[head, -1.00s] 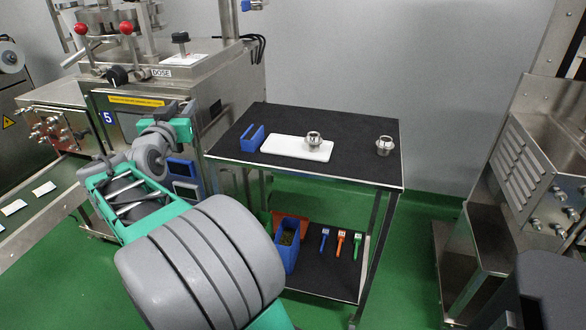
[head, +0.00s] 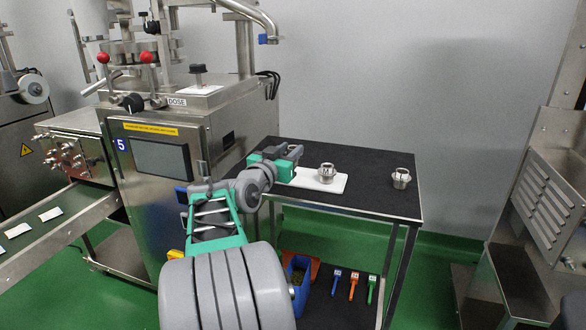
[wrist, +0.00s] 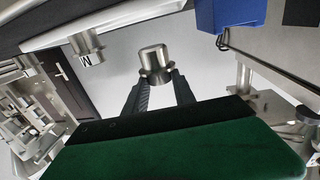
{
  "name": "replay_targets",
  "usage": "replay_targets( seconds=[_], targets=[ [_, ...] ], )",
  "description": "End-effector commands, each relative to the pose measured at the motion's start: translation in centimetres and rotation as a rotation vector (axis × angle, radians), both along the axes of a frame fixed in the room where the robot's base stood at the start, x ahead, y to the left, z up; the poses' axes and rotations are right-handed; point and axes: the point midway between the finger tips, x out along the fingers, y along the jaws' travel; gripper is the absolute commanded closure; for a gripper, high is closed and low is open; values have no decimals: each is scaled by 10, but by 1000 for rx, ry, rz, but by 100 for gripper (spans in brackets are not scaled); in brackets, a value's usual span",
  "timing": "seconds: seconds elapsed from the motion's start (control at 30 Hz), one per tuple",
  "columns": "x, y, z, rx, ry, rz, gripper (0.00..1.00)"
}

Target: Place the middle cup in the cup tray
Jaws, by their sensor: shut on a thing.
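The white cup tray (head: 338,184) lies on the black table top, with one metal cup (head: 326,173) standing on its right part. Another metal cup (head: 401,178) stands on the bare table to the right. In the wrist view my gripper (wrist: 157,82) is shut on a metal cup (wrist: 153,60) at its fingertips.
A blue holder (wrist: 230,14) shows in the wrist view. The dosing machine (head: 215,125) stands left of the table (head: 365,201). The lower shelf bears a blue bin (head: 299,272) and several coloured tools. The table between tray and right cup is clear.

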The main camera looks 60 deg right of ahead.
Motion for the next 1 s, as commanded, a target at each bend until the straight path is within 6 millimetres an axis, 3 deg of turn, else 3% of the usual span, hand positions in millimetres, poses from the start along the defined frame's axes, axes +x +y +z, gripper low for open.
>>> replay_targets(
  seconds=[0.27, 0.63, 0.67, 0.9, 1.0],
  targets=[
    [-5, -8, -41, 1, 2, 2, 100],
    [-5, -7, -46, 0, 0, 1, 100],
    [-5, -7, -45, 0, 0, 1, 67],
    [-5, -7, -44, 1, 0, 1, 47],
    [-5, -7, -44, 1, 0, 1, 47]
  ],
)
